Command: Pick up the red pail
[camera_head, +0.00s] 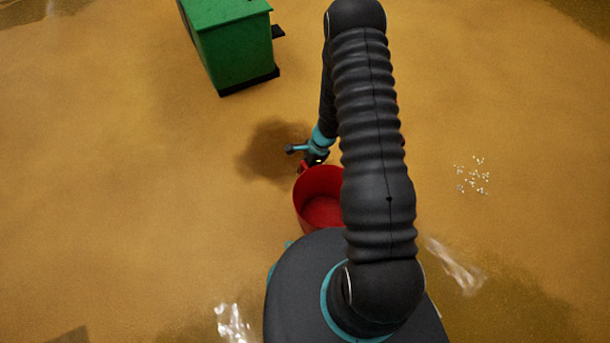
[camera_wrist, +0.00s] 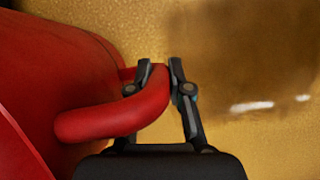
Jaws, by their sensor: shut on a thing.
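The red pail (camera_head: 309,191) is in front of my base in the head view, its open top showing an empty inside. My arm hides its right side. In the wrist view the pail's wall (camera_wrist: 58,70) fills the left, with a thick red handle (camera_wrist: 112,115) curving out from it. My gripper (camera_wrist: 160,72) is shut on the handle, with one finger on each side of its outer end. In the head view my gripper (camera_head: 314,160) is at the pail's far rim, partly hidden by the arm. I cannot tell whether the pail touches the floor.
A green box-shaped bin (camera_head: 235,50) with a dark base stands at the upper left. Small white crumbs (camera_head: 473,176) lie on the yellow-brown floor at the right. Shiny wet patches (camera_head: 455,265) show near my base. The floor on the left is clear.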

